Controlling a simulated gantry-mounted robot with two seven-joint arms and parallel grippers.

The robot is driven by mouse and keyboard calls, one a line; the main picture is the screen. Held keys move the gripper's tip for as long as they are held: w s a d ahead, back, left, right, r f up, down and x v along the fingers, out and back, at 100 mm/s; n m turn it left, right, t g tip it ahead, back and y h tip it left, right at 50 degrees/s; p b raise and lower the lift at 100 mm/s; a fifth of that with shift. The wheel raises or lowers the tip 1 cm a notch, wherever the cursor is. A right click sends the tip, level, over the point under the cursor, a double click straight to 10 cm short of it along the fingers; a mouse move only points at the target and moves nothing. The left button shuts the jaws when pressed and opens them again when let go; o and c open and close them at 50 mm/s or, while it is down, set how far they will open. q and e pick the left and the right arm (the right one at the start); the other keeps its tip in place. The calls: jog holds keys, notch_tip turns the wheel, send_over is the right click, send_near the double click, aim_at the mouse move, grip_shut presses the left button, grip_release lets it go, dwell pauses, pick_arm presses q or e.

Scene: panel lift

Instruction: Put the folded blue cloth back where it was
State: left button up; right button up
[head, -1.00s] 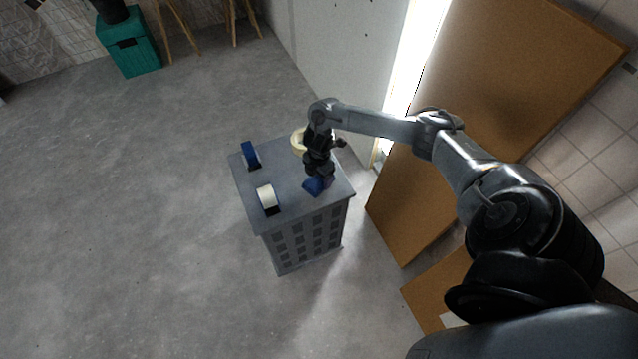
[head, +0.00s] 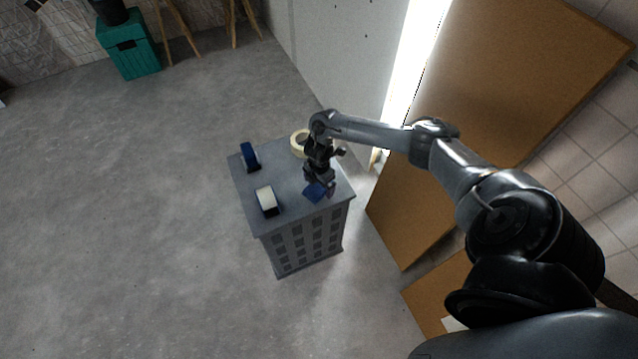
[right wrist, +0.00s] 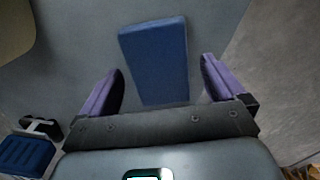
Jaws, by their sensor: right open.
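The folded blue cloth (head: 315,192) lies flat on the top of the grey cabinet (head: 283,214), near its right front edge. In the right wrist view the cloth (right wrist: 155,58) is a blue rectangle between and ahead of the two purple fingertips. My right gripper (head: 320,186) is just over the cloth, pointing down; in the right wrist view its jaws (right wrist: 160,85) are open, with a gap between each finger and the cloth. My left gripper is not in view.
On the cabinet top stand a blue object (head: 250,156), a dark dispenser with a pale roll (head: 266,200) and a cream ring (head: 299,143) behind my gripper. Brown panels (head: 510,100) lean at the right. The floor at left is clear.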

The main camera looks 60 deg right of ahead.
aim_at(319, 186)
notch_tip(319, 186, up, 12)
jog(key=p, duration=0.3)
jog(key=shift+p, duration=0.4)
